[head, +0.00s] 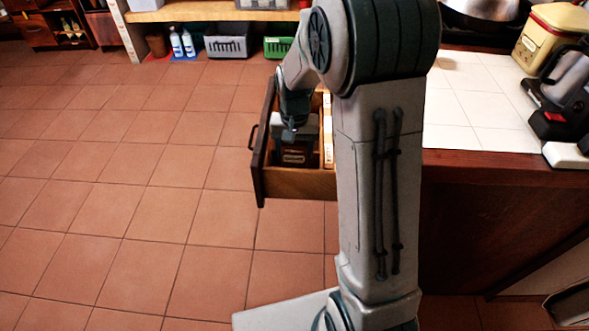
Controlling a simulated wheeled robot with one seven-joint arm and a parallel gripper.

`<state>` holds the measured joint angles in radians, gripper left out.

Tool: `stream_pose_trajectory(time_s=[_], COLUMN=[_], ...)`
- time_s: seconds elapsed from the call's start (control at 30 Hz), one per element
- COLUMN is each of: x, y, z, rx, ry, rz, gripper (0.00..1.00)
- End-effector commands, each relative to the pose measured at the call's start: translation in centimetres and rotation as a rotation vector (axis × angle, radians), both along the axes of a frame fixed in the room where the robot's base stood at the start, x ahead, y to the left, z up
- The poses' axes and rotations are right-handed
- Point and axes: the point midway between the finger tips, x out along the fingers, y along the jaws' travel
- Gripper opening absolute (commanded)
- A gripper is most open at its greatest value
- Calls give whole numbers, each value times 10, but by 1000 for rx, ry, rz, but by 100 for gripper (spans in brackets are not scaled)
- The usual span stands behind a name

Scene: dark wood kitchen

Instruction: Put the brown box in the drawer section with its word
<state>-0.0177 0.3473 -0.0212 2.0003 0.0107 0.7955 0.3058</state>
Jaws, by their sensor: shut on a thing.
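An open wooden drawer (300,186) sticks out to the left of the counter, partly hidden by my arm. My gripper (289,135) points down over the drawer's left part. The brown box (293,158), dark with a small pale label, shows just below it at the drawer. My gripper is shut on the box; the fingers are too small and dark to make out. I cannot read the label or tell whether the box touches the drawer floor. A light wooden strip with small lettering (328,156) stands upright at the drawer's right. Any section words behind my arm are hidden.
A white-tiled counter (470,110) with a dark wood edge lies to the right, bearing a yellow canister (552,35) and a dark appliance (566,88). The tiled floor left of the drawer is clear.

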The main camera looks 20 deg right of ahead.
Motion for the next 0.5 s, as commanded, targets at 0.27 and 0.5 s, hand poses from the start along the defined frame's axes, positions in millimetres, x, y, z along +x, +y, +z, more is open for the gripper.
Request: stream_pose_trajectory(time_s=[0.27,0.5], x=[0,0], y=[0,0], z=[-27,-53], rx=[0,1], ry=[1,-1], rz=[1,1], gripper=[35,35])
